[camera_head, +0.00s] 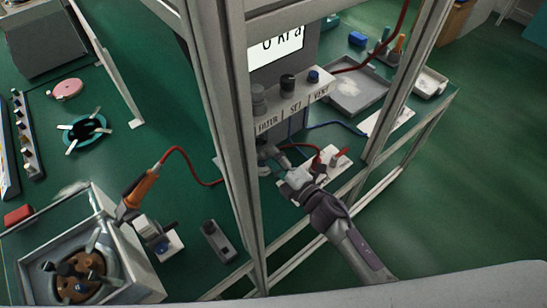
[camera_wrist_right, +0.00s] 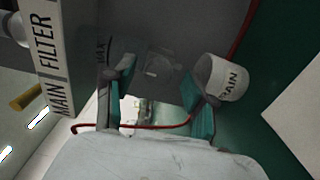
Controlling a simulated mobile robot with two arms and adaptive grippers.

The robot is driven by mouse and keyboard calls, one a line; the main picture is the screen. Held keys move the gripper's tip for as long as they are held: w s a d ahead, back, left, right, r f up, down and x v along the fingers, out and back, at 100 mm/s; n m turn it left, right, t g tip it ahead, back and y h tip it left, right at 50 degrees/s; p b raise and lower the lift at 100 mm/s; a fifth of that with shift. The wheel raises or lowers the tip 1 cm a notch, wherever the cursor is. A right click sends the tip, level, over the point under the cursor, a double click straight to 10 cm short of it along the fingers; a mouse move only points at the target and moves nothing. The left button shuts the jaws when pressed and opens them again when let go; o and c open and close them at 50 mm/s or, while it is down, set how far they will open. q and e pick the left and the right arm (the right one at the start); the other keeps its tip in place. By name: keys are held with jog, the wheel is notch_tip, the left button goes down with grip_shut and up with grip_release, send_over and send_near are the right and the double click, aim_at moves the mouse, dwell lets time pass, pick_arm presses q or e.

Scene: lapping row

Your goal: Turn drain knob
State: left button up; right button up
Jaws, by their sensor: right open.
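My right gripper (camera_head: 282,166) reaches in under the labelled panel, its arm coming from the lower right. In the right wrist view, its teal-padded fingers (camera_wrist_right: 155,88) are spread apart, with a dim grey surface showing between them. A white round piece (camera_wrist_right: 222,78) with the letters "RAIN" showing sits just beyond the right finger, partly covered by it. I cannot tell whether that piece is the drain knob itself or whether they touch. No separate drain knob can be made out in the head view. My left gripper is not in view.
The panel (camera_head: 297,103) bears "FILTER", "SET" and "VENT" labels and several knobs. Grey frame posts (camera_head: 228,130) stand close to the right gripper. A grey tray (camera_head: 358,92) lies behind. An orange-handled tool (camera_head: 139,190) with a red hose stands at left.

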jog(key=v, duration=1.2)
